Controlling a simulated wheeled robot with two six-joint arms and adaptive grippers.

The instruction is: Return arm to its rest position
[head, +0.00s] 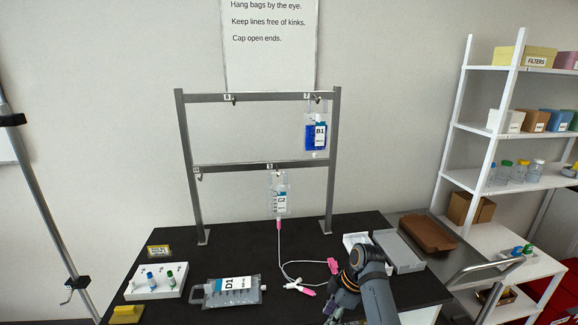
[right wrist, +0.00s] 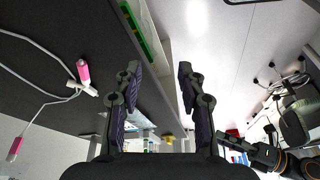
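My right arm (head: 366,280) reaches in at the lower right of the head view, over the front right of the black table. Its gripper (right wrist: 160,72) is open and empty in the right wrist view, with nothing between the fingers. On the grey rack (head: 185,150), a blue bag B1 (head: 316,134) hangs at hook 7 and a clear bag C2 (head: 279,196) hangs at hook 9. A white line (head: 283,262) with pink connectors (head: 278,225) runs from C2 down onto the table.
A bag D1 (head: 232,291) lies flat at the table's front. A white vial holder (head: 157,282) and a yellow item (head: 126,314) are at left. Grey trays (head: 398,252) stand beside my right arm. A white shelf unit (head: 490,125) is at right, a pole (head: 40,180) at left.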

